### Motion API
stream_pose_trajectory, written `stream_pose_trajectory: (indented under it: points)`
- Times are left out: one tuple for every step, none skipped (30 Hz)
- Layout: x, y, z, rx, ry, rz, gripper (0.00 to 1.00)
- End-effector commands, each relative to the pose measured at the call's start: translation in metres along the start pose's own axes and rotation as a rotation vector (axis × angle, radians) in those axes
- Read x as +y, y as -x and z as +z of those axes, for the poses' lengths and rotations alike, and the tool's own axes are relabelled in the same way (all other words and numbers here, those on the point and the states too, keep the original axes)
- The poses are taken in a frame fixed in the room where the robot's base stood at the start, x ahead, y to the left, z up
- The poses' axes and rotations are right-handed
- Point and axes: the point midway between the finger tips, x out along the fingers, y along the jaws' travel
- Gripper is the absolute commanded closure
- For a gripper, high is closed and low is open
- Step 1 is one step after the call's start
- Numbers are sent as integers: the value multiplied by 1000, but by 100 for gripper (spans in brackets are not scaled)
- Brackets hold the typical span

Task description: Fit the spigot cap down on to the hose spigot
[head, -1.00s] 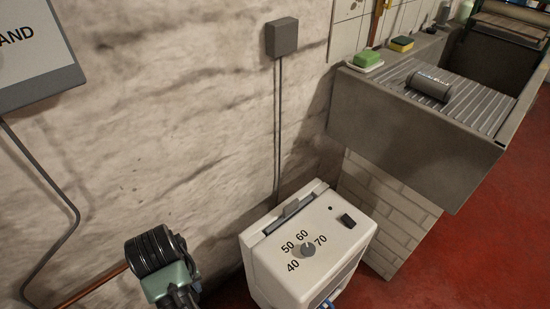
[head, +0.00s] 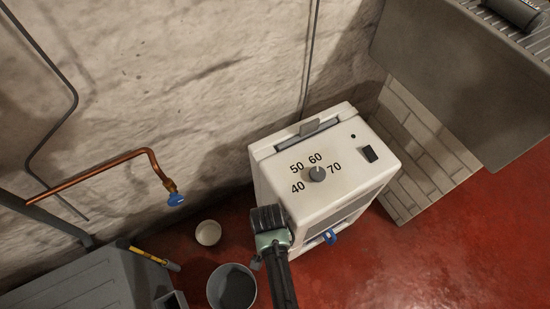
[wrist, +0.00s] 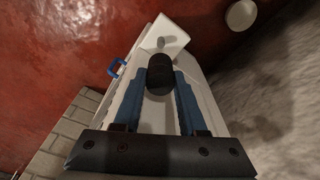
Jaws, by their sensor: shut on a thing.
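My gripper (wrist: 158,100) has its two blue fingers shut on a black rounded cap (wrist: 160,75), which I take to be the spigot cap. A small grey stub (wrist: 161,43) stands on a white part just beyond the cap in the wrist view. It may be the hose spigot, but I cannot tell. The cap shows apart from the stub in the picture; the depth between them is unclear. In the head view my dark wrist is at the left front corner of the white machine (head: 285,185), and the fingers and cap are hidden there.
A copper pipe (head: 95,175) with a blue tap (head: 176,199) comes off the wall at left. A bucket (head: 232,288) and a white bowl (head: 208,232) stand on the red floor. A blue handle (head: 330,236) sits on the machine's front. Open floor lies at right.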

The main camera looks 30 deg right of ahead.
Motion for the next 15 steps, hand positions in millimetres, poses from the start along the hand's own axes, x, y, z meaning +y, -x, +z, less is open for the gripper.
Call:
stream_pose_trajectory:
  points:
    - [0, 0, 0, 0, 1, 0, 100]
    - [0, 0, 0, 0, 1, 0, 100]
    - [0, 1, 0, 0, 1, 0, 100]
    - [0, 1, 0, 0, 2, 0, 100]
    - [0, 1, 0, 0, 2, 0, 100]
    - [0, 1, 0, 0, 2, 0, 100]
    - [0, 2, 0, 0, 1, 0, 100]
    - [-1, 2, 0, 0, 1, 0, 100]
    - [-1, 3, 0, 0, 0, 0, 100]
    - [-1, 3, 0, 1, -1, 0, 100]
    - [-1, 4, 0, 1, -2, 0, 100]
    - [-1, -3, 1, 1, -1, 0, 100]
    - [-1, -6, 1, 1, -1, 0, 100]
    - [-1, -8, 2, 0, -1, 0, 100]
    - [0, -12, 2, 0, -1, 0, 100]
